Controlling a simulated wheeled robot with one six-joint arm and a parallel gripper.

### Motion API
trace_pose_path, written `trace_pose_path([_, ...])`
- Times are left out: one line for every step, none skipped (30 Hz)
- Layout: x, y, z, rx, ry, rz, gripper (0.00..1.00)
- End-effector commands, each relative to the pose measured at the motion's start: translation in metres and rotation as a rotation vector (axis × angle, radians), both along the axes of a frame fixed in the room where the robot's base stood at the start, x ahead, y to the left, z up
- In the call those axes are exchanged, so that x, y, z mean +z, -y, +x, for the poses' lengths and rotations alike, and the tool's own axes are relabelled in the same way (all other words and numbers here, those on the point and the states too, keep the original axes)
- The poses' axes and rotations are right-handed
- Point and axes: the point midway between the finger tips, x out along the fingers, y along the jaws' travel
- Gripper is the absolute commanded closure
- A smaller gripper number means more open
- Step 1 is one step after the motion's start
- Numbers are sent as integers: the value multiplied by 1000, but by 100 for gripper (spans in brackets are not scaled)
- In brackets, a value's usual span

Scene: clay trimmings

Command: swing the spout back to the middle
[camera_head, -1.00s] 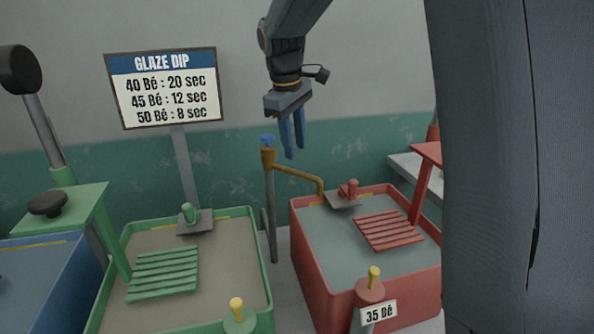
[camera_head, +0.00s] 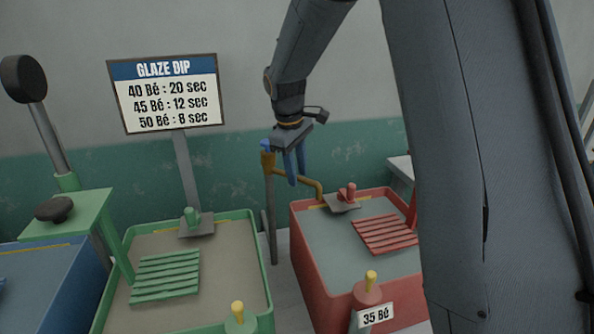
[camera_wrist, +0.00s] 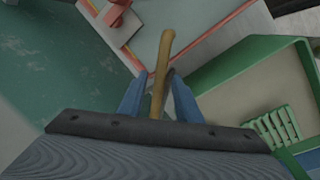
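The ochre spout (camera_head: 314,183) comes off the top of a standpipe (camera_head: 271,215) with a blue knob (camera_head: 266,146). It points right, its end over the back edge of the red tank (camera_head: 310,270). My gripper (camera_head: 297,182) points down at the spout, its blue fingers overlapping it in the head view. In the wrist view the spout (camera_wrist: 162,75) runs between the two fingers, which stand apart with gaps on either side. Whether the fingertips reach below the spout I cannot tell.
The green tank (camera_head: 265,265) with a slatted rack stands left of the pipe. A blue tank (camera_head: 60,275) is at far left. A glaze dip sign (camera_head: 165,92) stands behind. A "35 Bé" tag (camera_head: 376,315) is on the red tank's front. My arm hides the right side.

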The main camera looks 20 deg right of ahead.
Motion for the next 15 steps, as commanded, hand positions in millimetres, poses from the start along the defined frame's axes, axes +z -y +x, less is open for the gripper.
trace_pose_path([0, 0, 0, 0, 0, 0, 78])
trace_pose_path([0, 0, 0, 0, 0, 0, 83])
trace_pose_path([0, 0, 0, 0, 0, 0, 89])
trace_pose_path([0, 0, 0, 0, 0, 0, 94])
trace_pose_path([0, 0, 0, 0, 0, 0, 100])
trace_pose_path([0, 0, 0, 0, 0, 0, 100])
trace_pose_path([0, 0, 0, 0, 0, 0, 100])
trace_pose_path([0, 0, 0, 0, 0, 0, 100])
trace_pose_path([0, 0, 0, 0, 0, 0, 100])
trace_pose_path([0, 0, 0, 0, 0, 0, 100])
trace_pose_path([0, 0, 0, 0, 0, 0, 100])
trace_pose_path([0, 0, 0, -1, 0, 0, 100])
trace_pose_path([0, 0, 0, -3, 0, 0, 100])
trace_pose_path([0, -1, 0, -5, 0, 0, 100])
trace_pose_path([1, -1, -1, -9, 0, 0, 100])
